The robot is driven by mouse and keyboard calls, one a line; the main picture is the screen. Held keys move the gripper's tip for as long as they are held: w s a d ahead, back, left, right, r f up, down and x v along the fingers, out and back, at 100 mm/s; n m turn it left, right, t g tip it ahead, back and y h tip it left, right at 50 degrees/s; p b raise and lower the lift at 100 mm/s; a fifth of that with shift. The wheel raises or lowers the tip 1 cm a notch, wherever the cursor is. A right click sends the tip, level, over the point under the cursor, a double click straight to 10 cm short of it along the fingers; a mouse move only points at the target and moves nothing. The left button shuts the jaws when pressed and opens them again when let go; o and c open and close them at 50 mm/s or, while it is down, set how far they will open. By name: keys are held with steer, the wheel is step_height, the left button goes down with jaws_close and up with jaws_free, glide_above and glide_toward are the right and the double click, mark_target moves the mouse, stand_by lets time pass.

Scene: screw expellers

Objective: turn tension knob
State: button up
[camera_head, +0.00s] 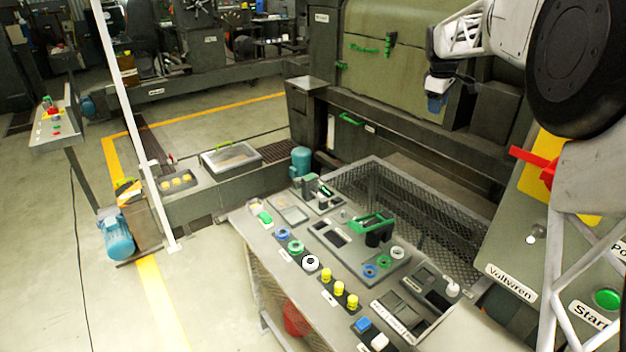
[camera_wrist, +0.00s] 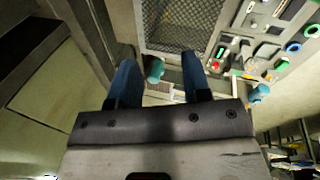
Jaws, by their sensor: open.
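My gripper (camera_head: 437,103) hangs at the upper right in the head view, in front of the large green machine and well above the bench. In the wrist view its two blue fingers (camera_wrist: 157,62) stand apart with nothing between them. No label that I can read marks a tension knob. Candidate round knobs on the bench include a blue ring (camera_head: 282,234), a green ring (camera_head: 296,247) and a black-and-white one (camera_head: 310,263). A second blue ring (camera_head: 370,271) and green ring (camera_head: 383,262) sit farther right. My gripper touches none of these.
The grey bench (camera_head: 250,232) also carries yellow buttons (camera_head: 339,288) and a green-handled fixture (camera_head: 371,222). A mesh basket (camera_head: 420,205) lies behind it. A control panel (camera_head: 500,262) with a red lever (camera_head: 540,165) and green button (camera_head: 607,298) stands at right. Air around my gripper looks free.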

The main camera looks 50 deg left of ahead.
steer(key=s+a+f+n+g, duration=0.1)
steer(key=s+a+f+n, duration=0.1)
steer(key=s+a+f, duration=0.4)
steer(key=s+a+f+n+g, duration=0.1)
steer(key=s+a+f, duration=0.5)
steer(key=a+f, duration=0.9)
steer(key=s+a+f+n+h, duration=0.1)
steer(key=s+a+f+n, duration=0.2)
steer(key=s+a+f, duration=0.3)
steer(key=shift+a+f+n+g, duration=0.15)
steer(key=shift+a+f, duration=0.65)
steer(key=shift+a, duration=0.9)
steer(key=shift+a+f+n+g, duration=0.1)
steer(key=shift+a+f, duration=0.75)
steer(key=shift+a, duration=0.85)
steer(key=shift+a+f+n+g, duration=0.15)
steer(key=shift+a+f, duration=0.65)
steer(key=shift+a, duration=0.9)
steer(key=shift+f, duration=0.2)
steer(key=shift+f, duration=3.7)
steer(key=shift+c, duration=0.2)
steer(key=c, duration=0.6)
